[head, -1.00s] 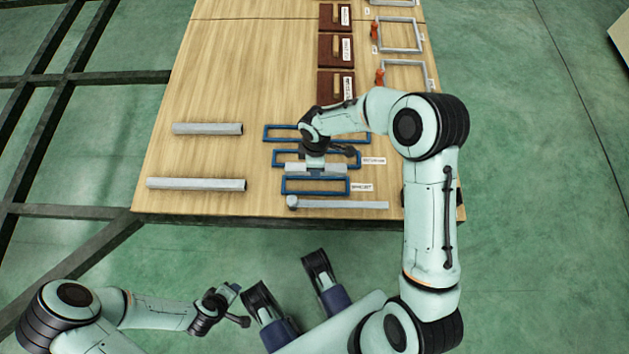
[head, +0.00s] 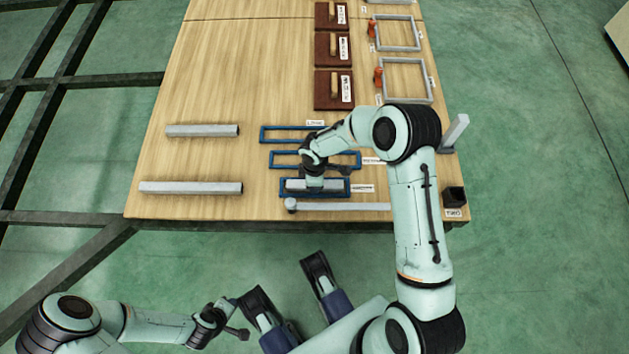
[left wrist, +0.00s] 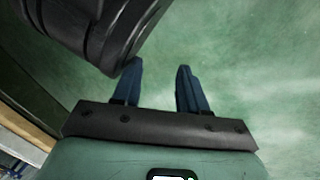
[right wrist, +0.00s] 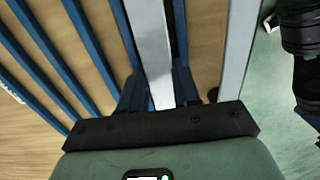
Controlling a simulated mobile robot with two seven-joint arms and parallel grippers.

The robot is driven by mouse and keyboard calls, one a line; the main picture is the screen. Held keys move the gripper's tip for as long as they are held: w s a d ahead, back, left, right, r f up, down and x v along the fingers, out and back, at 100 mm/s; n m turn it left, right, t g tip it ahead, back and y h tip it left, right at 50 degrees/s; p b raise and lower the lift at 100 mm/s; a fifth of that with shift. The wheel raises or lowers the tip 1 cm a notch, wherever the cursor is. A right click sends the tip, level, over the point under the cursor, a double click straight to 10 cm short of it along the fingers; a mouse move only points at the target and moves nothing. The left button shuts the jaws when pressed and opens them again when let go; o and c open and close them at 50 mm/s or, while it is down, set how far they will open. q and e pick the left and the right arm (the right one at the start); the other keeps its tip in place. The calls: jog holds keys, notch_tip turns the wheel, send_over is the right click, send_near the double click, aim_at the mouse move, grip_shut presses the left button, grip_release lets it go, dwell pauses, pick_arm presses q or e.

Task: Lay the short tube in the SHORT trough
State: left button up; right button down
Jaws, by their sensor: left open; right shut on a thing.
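The short tube (head: 300,184), a grey bar, is held in my right gripper (head: 315,186). It lines up lengthwise inside the blue rim of the front, smallest trough (head: 347,194), which has a label at its right. I cannot tell whether it touches the trough floor. In the right wrist view the tube (right wrist: 150,40) runs between the fingers of my right gripper (right wrist: 158,88), with blue trough rails on both sides. The gripper hides part of the tube. My left gripper (left wrist: 160,85) is open and empty above the green floor, away from the table.
Two longer blue troughs (head: 275,141) lie behind. Two grey tubes (head: 190,188) lie at the left. A grey bar with a knobbed end (head: 345,206) lies close in front of the trough. Brown blocks (head: 333,90) and grey frames (head: 404,80) stand farther back. A black holder (head: 454,196) is at the right.

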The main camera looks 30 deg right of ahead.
pick_arm(q)
jog(key=shift+f, duration=0.1)
pick_arm(e)
jog(key=shift+f, duration=0.15)
jog(key=c, duration=0.8)
grip_release()
jog(key=shift+r, duration=0.4)
notch_tip(320, 180, up, 5)
jog(key=shift+r+p, duration=0.2)
jog(key=shift+p, duration=0.8)
pick_arm(q)
jog(key=r, duration=0.1)
jog(key=d+r+p, duration=0.1)
jog(key=r, duration=0.1)
jog(key=d+r, duration=0.1)
jog(key=r, duration=0.1)
jog(key=shift+w+r+p, duration=0.1)
jog(key=shift+r+p, duration=0.05)
jog(key=shift+p, duration=0.2)
pick_arm(e)
notch_tip(320, 180, up, 6)
